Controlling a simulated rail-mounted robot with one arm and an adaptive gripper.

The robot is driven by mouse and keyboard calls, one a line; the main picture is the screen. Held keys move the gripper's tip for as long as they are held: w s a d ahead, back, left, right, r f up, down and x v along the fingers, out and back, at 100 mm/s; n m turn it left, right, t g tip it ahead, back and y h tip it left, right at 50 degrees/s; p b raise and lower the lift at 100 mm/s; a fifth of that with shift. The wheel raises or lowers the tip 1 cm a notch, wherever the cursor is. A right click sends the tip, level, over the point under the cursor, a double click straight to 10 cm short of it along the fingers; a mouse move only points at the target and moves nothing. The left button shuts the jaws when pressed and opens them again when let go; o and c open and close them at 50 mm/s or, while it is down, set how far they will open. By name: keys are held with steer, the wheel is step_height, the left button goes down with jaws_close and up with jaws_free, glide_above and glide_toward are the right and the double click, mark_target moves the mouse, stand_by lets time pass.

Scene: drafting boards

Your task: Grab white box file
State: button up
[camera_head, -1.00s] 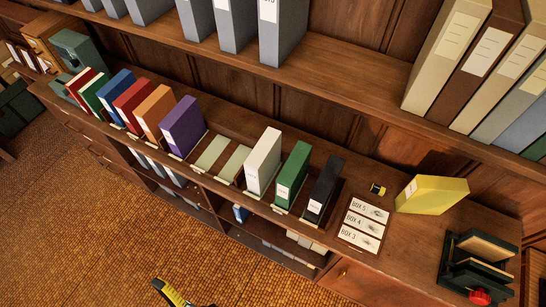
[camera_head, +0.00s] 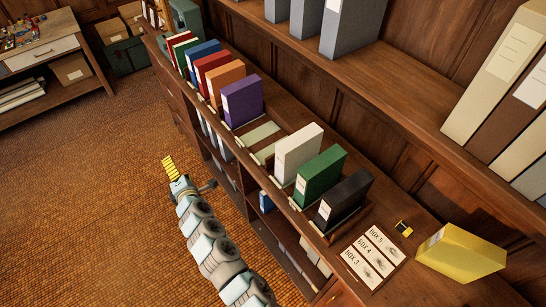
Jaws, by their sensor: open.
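The white box file (camera_head: 298,152) stands upright on the long wooden shelf top, between pale green empty slots on its left and the green box file (camera_head: 320,177) on its right. My gripper (camera_head: 169,167) is at the end of my arm over the woven floor, left of and in front of the shelf. It is open and well apart from the white box file. Its yellow-marked fingertip shows; the gap between the fingers is hard to make out.
A black box file (camera_head: 343,199) stands right of the green one. A purple box file (camera_head: 242,101) and several others stand to the left. Label cards (camera_head: 371,257) and a yellow box (camera_head: 459,252) lie at the right. An upper shelf (camera_head: 405,105) overhangs behind. The floor is clear.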

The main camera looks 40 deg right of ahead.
steer(key=w+d+g+h+b, duration=0.15)
steer(key=d+g+h, duration=0.35)
steer(key=d, duration=0.6)
steer(key=m+g+h+b, duration=0.25)
steer(key=g+h, duration=0.35)
steer(key=g, duration=0.5)
glide_toward(296, 139)
steer(key=shift+n, duration=0.35)
steer(key=x, duration=0.2)
steer(key=s+x, duration=0.1)
steer(key=x, duration=0.2)
steer(key=shift+d+r, duration=0.15)
steer(key=shift+d, duration=0.6)
steer(key=shift+w+d+f, duration=0.1)
steer(key=shift+d+f, duration=0.45)
steer(key=shift+f, duration=0.15)
steer(key=shift+w+d+f+b, duration=0.2)
steer(key=shift+d+f, duration=0.1)
steer(key=shift+d, duration=0.2)
steer(key=shift+w+d+f+b, duration=0.2)
steer(key=shift+d+f, duration=0.15)
steer(key=shift+d, duration=0.15)
steer(key=shift+x, duration=0.85)
